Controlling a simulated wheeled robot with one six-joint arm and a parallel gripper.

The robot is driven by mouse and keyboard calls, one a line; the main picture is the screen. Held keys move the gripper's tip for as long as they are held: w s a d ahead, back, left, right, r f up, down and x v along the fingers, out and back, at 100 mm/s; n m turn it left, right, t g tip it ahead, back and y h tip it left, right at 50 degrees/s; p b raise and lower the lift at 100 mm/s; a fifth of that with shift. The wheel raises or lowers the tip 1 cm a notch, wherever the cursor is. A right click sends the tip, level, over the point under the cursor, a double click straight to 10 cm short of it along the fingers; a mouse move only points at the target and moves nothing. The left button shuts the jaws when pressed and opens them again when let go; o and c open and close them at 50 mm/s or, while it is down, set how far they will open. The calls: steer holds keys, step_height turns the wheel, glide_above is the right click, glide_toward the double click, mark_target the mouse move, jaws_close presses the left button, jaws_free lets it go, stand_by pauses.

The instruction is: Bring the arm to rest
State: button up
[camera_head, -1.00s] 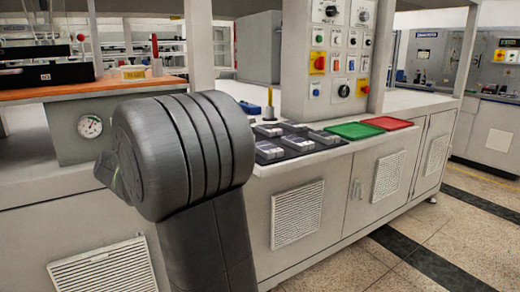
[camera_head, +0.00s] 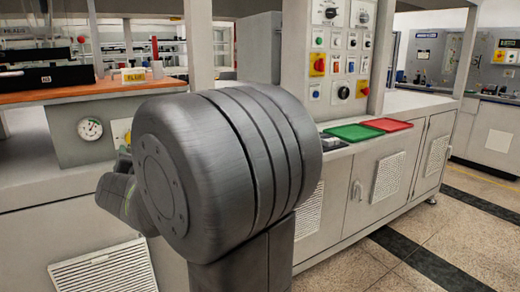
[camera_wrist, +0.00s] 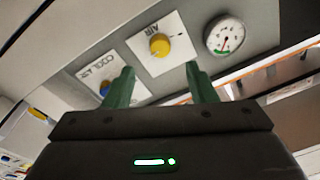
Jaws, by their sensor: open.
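My gripper (camera_wrist: 159,74) shows in the wrist view, with its two green fingers apart and nothing held between them. It faces a grey panel with an AIR plate with a yellow knob (camera_wrist: 159,45), a blue knob (camera_wrist: 104,88) and a round gauge (camera_wrist: 225,36). The fingers overlap these in the picture; I cannot tell how far off the panel is. In the head view my arm's large grey joint fills the middle, and the gripper is hidden.
A bench carries a green tray (camera_head: 352,133) and a red tray (camera_head: 388,125). A control column (camera_head: 340,60) with knobs and buttons stands behind. The gauge (camera_head: 90,128) is on the panel at left, under an orange worktop (camera_head: 75,94). Open floor (camera_head: 470,235) lies at right.

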steer(key=r+v, duration=0.1)
steer(key=v, duration=0.4)
steer(key=x, duration=0.8)
steer(key=f+b+x, duration=0.1)
steer(key=x, duration=0.4)
steer(key=shift+w, duration=0.15)
steer(key=shift+w+a+n, duration=0.15)
steer(key=shift+w+n, duration=0.05)
steer(key=shift+n, duration=0.2)
steer(key=n+p, duration=0.1)
steer(key=n, duration=0.2)
steer(key=shift+s+r, duration=0.1)
steer(key=shift+r, duration=0.05)
steer(key=n+p, duration=0.1)
steer(key=n, duration=0.1)
steer(key=n+g+p, duration=0.1)
steer(key=n, duration=0.2)
steer(key=shift+d+r+y+p, duration=0.1)
steer(key=shift+d+y+p, duration=0.1)
steer(key=shift+y+p, duration=0.2)
steer(key=n+p, duration=0.4)
steer(key=n, duration=0.1)
steer(key=shift+r+g, duration=0.15)
steer(key=shift+g, duration=0.15)
steer(key=shift+n+p, duration=1.1)
steer(key=shift+p, duration=0.05)
steer(key=shift+n+p, duration=0.55)
steer(key=shift+n, duration=0.05)
steer(key=shift+d, duration=0.1)
